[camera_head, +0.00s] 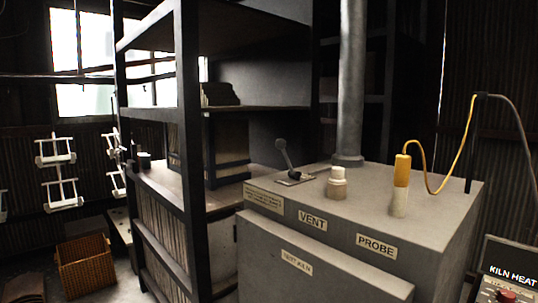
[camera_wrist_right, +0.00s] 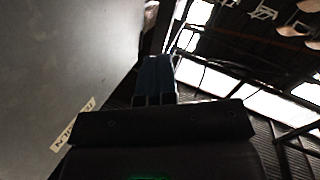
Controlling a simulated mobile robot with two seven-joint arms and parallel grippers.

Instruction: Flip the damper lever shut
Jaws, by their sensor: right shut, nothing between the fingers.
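The damper lever (camera_head: 284,154) is a dark handle with a round knob. It stands up from a small plate (camera_head: 295,179) on the kiln's top, behind the VENT label (camera_head: 312,220), and leans slightly to the left. The kiln (camera_head: 315,262) is a grey box. My right gripper (camera_wrist_right: 158,62) shows only in the right wrist view, with blue fingers shut and nothing between them. It is beside a grey kiln face, apart from the lever as far as I can see. The lever cannot be made out in that view. My left gripper is in neither view.
On the kiln top stand a pale knob (camera_head: 337,186), a yellow-and-white probe (camera_head: 401,185) with a yellow cable, and a metal flue pipe (camera_head: 351,90). A dark shelf frame (camera_head: 188,100) rises at the left. A KILN HEAT panel (camera_head: 510,273) is at the lower right.

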